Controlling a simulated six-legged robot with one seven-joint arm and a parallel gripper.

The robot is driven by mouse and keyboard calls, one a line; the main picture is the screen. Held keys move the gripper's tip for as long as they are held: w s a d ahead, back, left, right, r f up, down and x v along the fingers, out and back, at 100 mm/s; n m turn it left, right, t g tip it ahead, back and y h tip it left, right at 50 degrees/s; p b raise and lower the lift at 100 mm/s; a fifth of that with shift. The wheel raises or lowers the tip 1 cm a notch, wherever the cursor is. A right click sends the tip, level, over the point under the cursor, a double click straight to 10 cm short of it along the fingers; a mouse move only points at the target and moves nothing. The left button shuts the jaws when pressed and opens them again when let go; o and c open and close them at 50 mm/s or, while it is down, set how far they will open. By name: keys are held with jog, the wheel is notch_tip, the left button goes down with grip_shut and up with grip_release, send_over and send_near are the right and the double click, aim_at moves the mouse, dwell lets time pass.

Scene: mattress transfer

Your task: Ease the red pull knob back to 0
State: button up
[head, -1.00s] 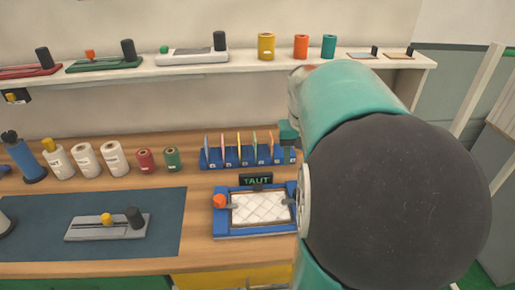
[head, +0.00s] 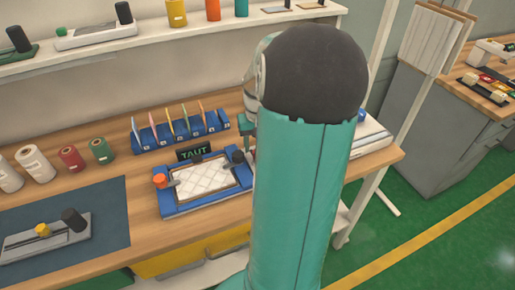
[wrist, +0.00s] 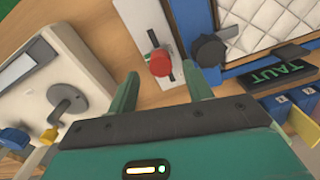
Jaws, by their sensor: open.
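In the wrist view, a red pull knob (wrist: 159,62) stands on a pale slotted plate (wrist: 148,22) lying on the wooden bench. My gripper (wrist: 160,76) is open, with one finger on either side of the knob's near edge. I cannot tell whether either finger touches it, or how far along the slot it stands. No scale marks are readable. In the head view, my arm hides the knob and its plate, and most of my gripper.
Close beside the plate is a blue frame (head: 175,208) with white quilted fabric, an orange knob (head: 160,181), a black knob (wrist: 208,50) and a "TAUT" sign (head: 194,153). On the other side is a pale device with a grey lever (wrist: 66,104). A blue rack (head: 180,135) stands behind.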

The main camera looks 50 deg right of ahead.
aim_at(251, 150)
jog(key=shift+f, duration=1.3)
grip_shut()
jog(key=shift+w+d+r, duration=0.1)
jog(key=shift+w+d, duration=0.4)
jog(key=shift+w, duration=0.35)
jog(key=shift+w+d+f, duration=0.1)
jog(key=shift+w+d, duration=0.4)
jog(key=shift+w, duration=0.35)
jog(key=shift+w+d+r, duration=0.1)
jog(key=shift+w+d, duration=0.4)
jog(key=shift+w, duration=0.35)
